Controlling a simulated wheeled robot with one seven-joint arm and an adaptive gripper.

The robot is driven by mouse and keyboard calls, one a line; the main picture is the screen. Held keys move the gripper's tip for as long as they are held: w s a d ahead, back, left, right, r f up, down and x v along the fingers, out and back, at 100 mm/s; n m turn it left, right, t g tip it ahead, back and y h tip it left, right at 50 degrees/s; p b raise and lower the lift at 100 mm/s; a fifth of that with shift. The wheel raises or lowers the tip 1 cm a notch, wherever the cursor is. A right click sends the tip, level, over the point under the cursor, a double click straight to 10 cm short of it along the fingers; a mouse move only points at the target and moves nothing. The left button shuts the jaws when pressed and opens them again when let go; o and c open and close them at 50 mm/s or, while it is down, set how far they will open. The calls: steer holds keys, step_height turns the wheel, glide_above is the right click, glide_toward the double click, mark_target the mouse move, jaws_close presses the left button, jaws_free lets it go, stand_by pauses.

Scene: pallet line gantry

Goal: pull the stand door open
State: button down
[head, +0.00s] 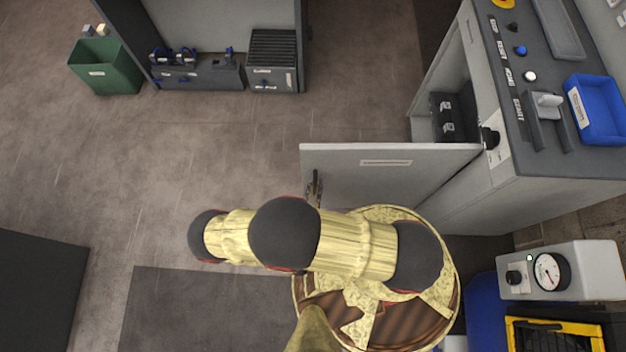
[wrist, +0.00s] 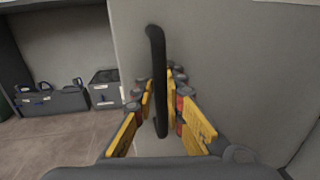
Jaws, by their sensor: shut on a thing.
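The stand door (head: 390,178) is a light grey panel with a small label, swung out from the grey stand (head: 500,205) at its right. The stand's opening shows behind it, with dark items inside. In the wrist view the door (wrist: 225,50) fills the right half. Its dark bar handle (wrist: 156,55) stands upright between the yellow-padded fingers of my gripper (wrist: 160,88), which is shut on it. In the head view the handle (head: 316,186) shows near the door's left edge, while my arm hides most of the gripper.
On the stand's top are buttons, a lever and a blue tray (head: 600,108). A gauge box (head: 560,270) is at lower right. A green bin (head: 106,66) and dark boxes (head: 200,77) stand at the back left. The floor left of the door is clear.

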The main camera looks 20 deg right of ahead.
mark_target(318, 165)
stand_by(0.3)
steer(key=c, duration=2)
jaws_free()
steer(key=shift+o, duration=0.4)
steer(key=shift+r, duration=5)
